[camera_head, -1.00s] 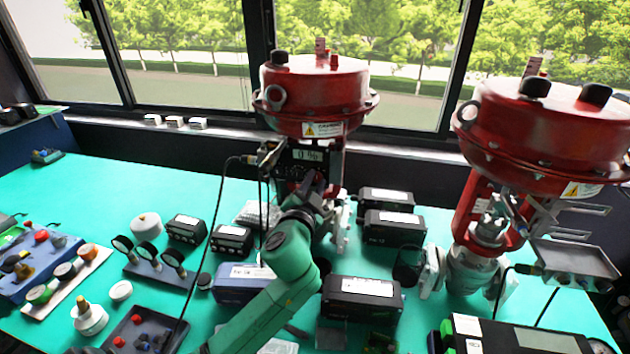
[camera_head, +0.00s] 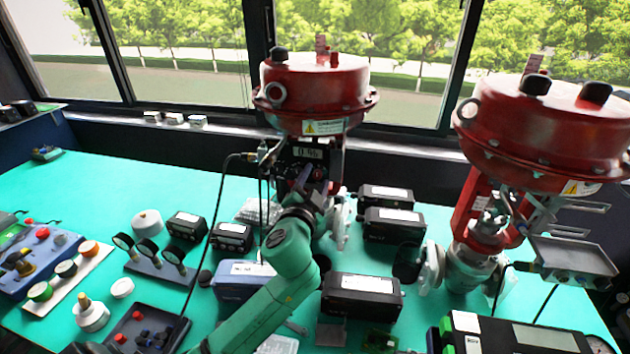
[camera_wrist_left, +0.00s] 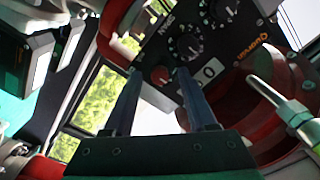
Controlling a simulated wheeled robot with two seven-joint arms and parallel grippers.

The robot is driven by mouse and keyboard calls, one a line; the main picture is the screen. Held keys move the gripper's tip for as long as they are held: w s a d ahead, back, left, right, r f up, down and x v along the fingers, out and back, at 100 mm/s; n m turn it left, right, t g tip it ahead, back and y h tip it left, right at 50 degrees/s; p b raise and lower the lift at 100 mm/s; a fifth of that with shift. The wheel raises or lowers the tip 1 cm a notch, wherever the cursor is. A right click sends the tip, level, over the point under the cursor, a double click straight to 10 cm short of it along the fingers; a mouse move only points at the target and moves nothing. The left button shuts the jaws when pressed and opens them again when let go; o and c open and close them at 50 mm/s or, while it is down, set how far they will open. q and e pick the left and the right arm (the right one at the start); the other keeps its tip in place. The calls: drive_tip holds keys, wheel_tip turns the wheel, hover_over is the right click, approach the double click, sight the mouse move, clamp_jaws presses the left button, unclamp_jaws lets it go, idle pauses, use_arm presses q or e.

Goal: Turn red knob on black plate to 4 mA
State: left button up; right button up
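A black plate (camera_wrist_left: 205,45) with white-marked dials shows tilted in the left wrist view. A small red knob (camera_wrist_left: 160,76) sits on it, between the tips of my left gripper (camera_wrist_left: 159,74). The two fingers are apart, one on each side of the knob; I cannot tell whether they touch it. In the head view the plate (camera_head: 285,170) is under the left red actuator, with a small lit display (camera_head: 308,152) too small to read surely. My left gripper (camera_head: 314,186) reaches up to it and hides the knob there. My right gripper is not in view.
The left red actuator (camera_head: 312,90) hangs close above my gripper; another (camera_head: 540,130) stands at right. Black boxes (camera_head: 362,296) stand right of my arm, with a blue box (camera_head: 242,280) to its left. A black cable (camera_head: 218,205) hangs left of the plate.

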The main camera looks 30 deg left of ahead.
use_arm(q)
drive_tip(key=shift+s, duration=0.1)
drive_tip(key=shift+s+d+f, duration=0.1)
drive_tip(key=shift+s, duration=0.2)
drive_tip(key=b+v, duration=0.1)
drive_tip(key=v, duration=1.2)
drive_tip(key=shift+s, duration=0.4)
